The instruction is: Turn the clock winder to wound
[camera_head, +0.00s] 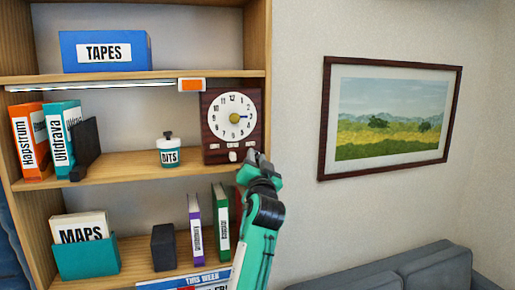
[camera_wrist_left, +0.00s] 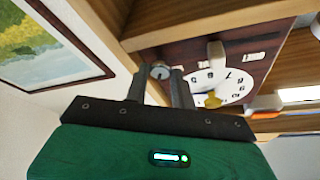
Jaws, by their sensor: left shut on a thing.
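The clock (camera_head: 208,121) has a dark wooden case and a white dial, and stands upright at the right end of the middle shelf. My left gripper (camera_head: 252,159) is at the clock's lower right corner and covers that part in the head view. In the left wrist view the clock (camera_wrist_left: 262,53) appears upside down. There, a small round grey winder (camera_wrist_left: 160,71) sits between the fingertips of my left gripper (camera_wrist_left: 159,78), which is shut on it. I cannot tell which way the winder is turned. My right gripper is in neither view.
A white lever (camera_head: 233,156) sticks out below the dial, just left of the gripper. A DITS jar (camera_head: 168,151) stands left of the clock. A framed picture (camera_head: 322,130) hangs on the right wall above a grey sofa (camera_head: 430,270).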

